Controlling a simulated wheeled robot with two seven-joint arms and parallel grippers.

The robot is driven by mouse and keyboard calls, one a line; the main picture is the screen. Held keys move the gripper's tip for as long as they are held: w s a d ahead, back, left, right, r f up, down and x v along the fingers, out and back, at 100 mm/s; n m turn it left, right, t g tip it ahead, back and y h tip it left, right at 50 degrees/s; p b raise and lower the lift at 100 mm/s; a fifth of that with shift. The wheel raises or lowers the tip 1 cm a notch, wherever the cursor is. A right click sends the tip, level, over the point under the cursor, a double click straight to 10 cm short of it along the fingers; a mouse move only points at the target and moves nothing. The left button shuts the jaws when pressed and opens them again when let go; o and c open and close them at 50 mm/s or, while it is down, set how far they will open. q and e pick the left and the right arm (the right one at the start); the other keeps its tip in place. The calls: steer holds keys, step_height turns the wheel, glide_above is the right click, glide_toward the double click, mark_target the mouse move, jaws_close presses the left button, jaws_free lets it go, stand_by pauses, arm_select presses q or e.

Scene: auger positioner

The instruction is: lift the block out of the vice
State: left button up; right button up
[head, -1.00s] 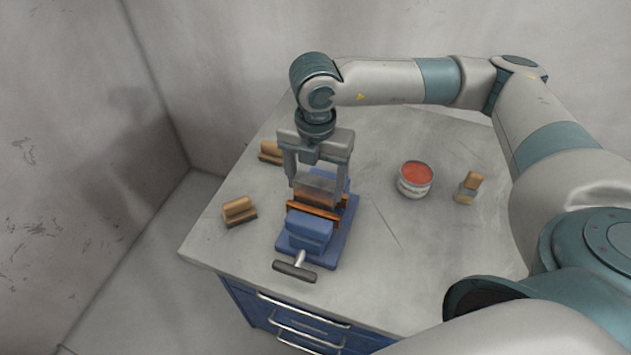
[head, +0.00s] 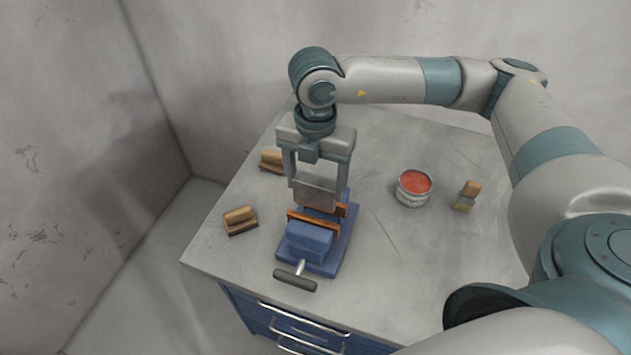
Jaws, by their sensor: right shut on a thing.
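The blue vice (head: 309,239) stands on the table with its wooden-brown jaw faces (head: 313,222) and its handle (head: 295,280) towards the near side. My right gripper (head: 315,190) points down above the vice and is shut on the grey metal block (head: 316,192). The block hangs between the two fingers, over the jaws. Its lower edge is close to the jaw tops, and I cannot tell whether it is fully clear of them. My left gripper is not in view.
A tin with red contents (head: 414,188) stands right of the vice. Drawers (head: 290,325) are below. The table's right front is clear.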

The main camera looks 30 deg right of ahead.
steer(key=shift+r, duration=0.6)
stand_by(0.3)
